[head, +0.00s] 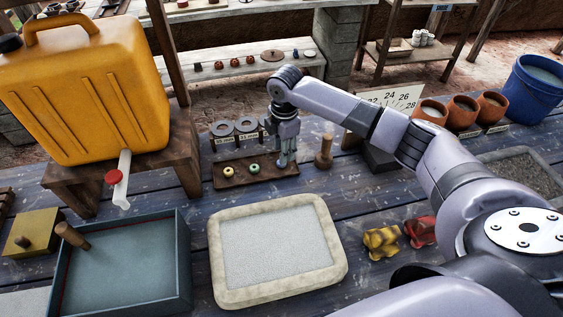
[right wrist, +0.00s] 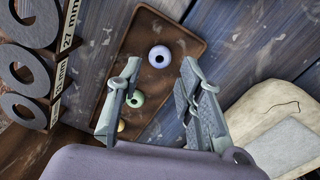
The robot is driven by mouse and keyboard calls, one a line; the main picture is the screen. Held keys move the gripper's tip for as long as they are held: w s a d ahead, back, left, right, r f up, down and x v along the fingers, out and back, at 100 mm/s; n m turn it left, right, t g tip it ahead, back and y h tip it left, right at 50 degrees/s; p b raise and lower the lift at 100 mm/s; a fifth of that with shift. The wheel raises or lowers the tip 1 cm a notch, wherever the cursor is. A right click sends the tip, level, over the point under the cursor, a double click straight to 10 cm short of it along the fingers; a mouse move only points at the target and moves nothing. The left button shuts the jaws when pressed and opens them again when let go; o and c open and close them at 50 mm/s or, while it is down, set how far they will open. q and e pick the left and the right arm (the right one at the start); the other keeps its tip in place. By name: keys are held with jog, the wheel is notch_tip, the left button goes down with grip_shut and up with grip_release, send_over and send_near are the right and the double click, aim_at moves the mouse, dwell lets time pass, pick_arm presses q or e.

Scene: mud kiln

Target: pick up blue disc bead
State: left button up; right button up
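A pale blue disc bead (right wrist: 159,56) with a dark hole lies flat on a brown wooden tray (head: 232,184), which also shows in the right wrist view (right wrist: 185,48). My right gripper (head: 284,160) points down over the tray's right end. In the right wrist view the gripper (right wrist: 160,68) is open, with its fingertips apart on either side of the blue bead's line. Nothing is held. In the head view the gripper hides the blue bead. A green bead (head: 253,169) and a yellow bead (head: 228,171) lie to its left. My left gripper is not in view.
Grey gauge rings (head: 246,125) with size labels stand behind the tray. A wooden stamp (head: 324,152) stands right of it. A pale framed slab (head: 232,290) lies in front. A yellow jerrycan (head: 85,95) stands at left, terracotta pots (head: 462,112) at right.

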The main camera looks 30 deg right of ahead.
jog(key=f, duration=0.4)
jog(key=shift+a+f+p, duration=0.2)
jog(key=shift+f+p, duration=0.05)
jog(key=shift+p, duration=0.15)
jog(key=c, duration=0.6)
jog(key=shift+r, duration=0.15)
